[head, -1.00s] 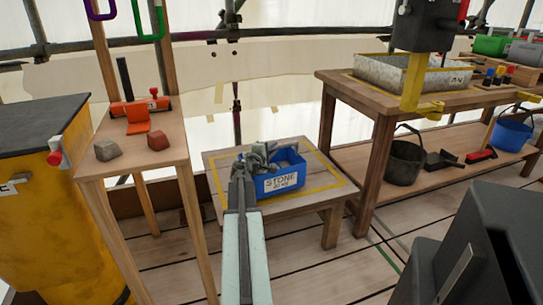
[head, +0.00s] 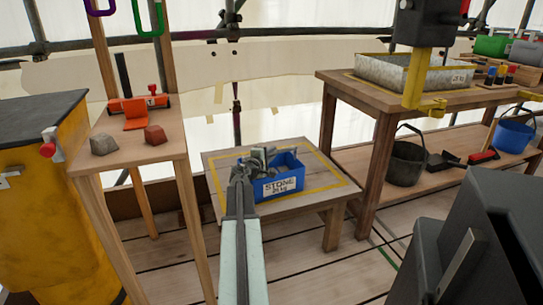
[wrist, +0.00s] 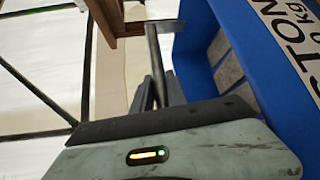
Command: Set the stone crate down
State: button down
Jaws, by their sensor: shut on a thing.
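The stone crate (head: 288,184) is a blue open box with a white label reading STONE. It shows over the low wooden table (head: 335,207), inside the yellow outline. Whether its base touches the table cannot be told. My gripper (head: 254,166) is at the crate's left side and hides part of it. In the wrist view, my gripper (wrist: 158,92) is shut around a thin dark bar (wrist: 153,45) of the crate's handle. The blue crate wall (wrist: 240,60) fills the right of that view, with grey blocks inside.
A small stand with grey and red stones (head: 104,144) is at the left, beside a yellow cabinet (head: 45,210). A taller workbench (head: 375,100) with a metal tray stands at the right. A black bucket (head: 405,165) sits on its lower shelf. Bare tabletop surrounds the crate.

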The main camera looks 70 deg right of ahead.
jog(key=c, duration=1.3)
grip_release()
jog(key=a, duration=0.5)
jog(key=a+p, duration=0.1)
jog(key=a, duration=0.1)
jog(key=shift+w+a+r, duration=0.35)
jog(key=shift+a+r, duration=0.05)
